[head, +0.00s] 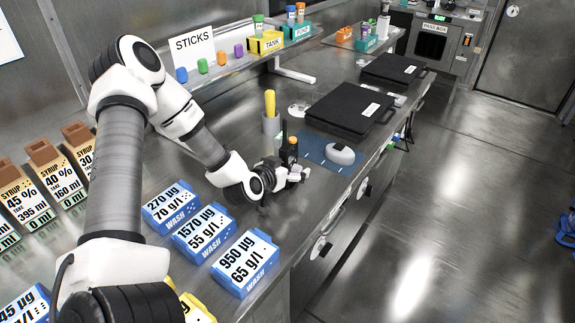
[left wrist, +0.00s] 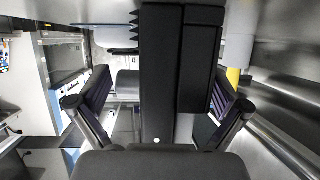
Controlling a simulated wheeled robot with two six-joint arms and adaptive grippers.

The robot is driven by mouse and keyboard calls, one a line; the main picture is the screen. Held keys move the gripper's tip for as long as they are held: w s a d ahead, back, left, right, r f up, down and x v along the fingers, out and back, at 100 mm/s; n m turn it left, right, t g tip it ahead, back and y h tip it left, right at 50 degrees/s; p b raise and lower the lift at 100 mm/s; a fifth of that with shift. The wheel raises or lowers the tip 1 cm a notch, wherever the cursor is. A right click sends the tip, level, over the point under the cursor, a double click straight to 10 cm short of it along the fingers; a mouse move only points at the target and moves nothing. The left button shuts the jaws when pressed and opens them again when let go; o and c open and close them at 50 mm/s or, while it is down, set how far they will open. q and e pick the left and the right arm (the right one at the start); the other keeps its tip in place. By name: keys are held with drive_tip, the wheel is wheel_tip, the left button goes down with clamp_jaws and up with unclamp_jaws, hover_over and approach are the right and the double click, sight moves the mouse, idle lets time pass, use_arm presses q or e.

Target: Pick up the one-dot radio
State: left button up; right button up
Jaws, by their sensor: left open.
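A black radio (head: 289,149) with a short antenna stands upright on the steel bench, by the left end of the blue mat. A small orange spot shows near its top in the head view; I cannot make out its dot marking for certain. My left gripper (head: 284,174) is low over the bench at the radio's near side and partly hides its lower part. In the left wrist view, the dark radio body (left wrist: 181,70) fills the middle, between the spread fingers of my left gripper (left wrist: 157,108). Gaps show on both sides of it. My right gripper is not in view.
A grey mouse-like device (head: 341,154) lies on the blue mat (head: 316,148). Black cases (head: 349,107) lie beyond. Blue wash boxes (head: 204,232) stand nearer, below my left forearm. The bench edge is close on the right.

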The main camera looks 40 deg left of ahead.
use_arm(q)
drive_tip(key=shift+s+r, duration=0.1)
drive_tip(key=shift+s, duration=0.05)
drive_tip(key=shift+s+r, duration=0.1)
drive_tip(key=c, duration=1.3)
drive_tip(key=shift+o, duration=0.2)
